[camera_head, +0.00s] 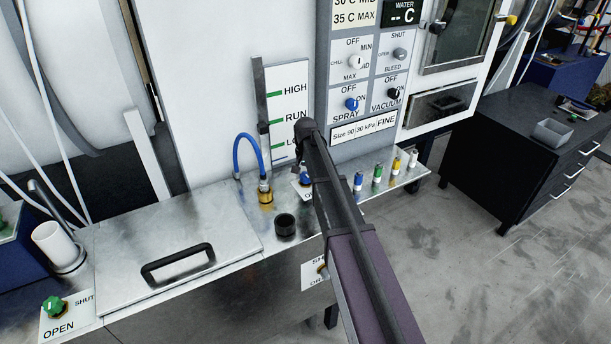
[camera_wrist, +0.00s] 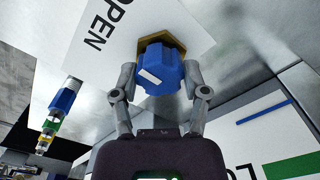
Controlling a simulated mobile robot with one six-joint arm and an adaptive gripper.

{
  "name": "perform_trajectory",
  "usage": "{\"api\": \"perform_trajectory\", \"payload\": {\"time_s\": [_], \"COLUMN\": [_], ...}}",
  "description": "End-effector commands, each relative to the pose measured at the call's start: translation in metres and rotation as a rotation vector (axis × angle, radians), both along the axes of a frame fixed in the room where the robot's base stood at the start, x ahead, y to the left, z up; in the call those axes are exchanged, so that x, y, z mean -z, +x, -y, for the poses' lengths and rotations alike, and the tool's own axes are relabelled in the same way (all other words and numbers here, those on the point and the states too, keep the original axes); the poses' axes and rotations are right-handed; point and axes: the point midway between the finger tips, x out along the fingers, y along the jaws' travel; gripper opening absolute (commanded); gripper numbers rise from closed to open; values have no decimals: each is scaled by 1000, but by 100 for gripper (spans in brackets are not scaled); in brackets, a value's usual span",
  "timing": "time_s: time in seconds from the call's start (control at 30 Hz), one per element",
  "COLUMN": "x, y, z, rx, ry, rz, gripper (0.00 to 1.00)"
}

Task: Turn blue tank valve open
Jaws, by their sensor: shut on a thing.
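The blue tank valve knob (camera_wrist: 165,78) fills the middle of the wrist view. It has a white line on its face and a brass-coloured base (camera_wrist: 176,48). It sits on a white plate (camera_wrist: 125,30) marked OPEN. My gripper (camera_wrist: 160,84) has one finger on each side of the knob and is shut on it. In the head view, a bit of the blue knob (camera_head: 305,179) shows beside my arm on the steel bench.
A brass fitting (camera_head: 265,194) with a blue hose and a black cup (camera_head: 285,226) stand left of my arm. Several coloured nozzles, including a green one (camera_head: 377,174), stand to the right. A control panel (camera_head: 372,60) rises behind. A green knob (camera_head: 53,306) sits far left.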

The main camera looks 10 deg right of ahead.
Motion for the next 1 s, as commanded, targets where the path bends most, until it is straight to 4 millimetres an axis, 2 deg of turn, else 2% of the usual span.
{"api": "perform_trajectory", "payload": {"time_s": [0.03, 0.07, 0.1, 0.17, 0.73, 1.0], "x": [1, 1, 1, 0, 0, 0], "y": [-2, -2, -2, -2, 0, 0], "z": [0, 0, 0, 0, 0, 0], "rx": [1, 1, 1, 0, -14, -104], "ry": [-1, -1, -1, -1, -1, 0], "rz": [-5, -5, -5, -4, 0, 0], "gripper": [11, 64, 76, 93, 93, 93]}}
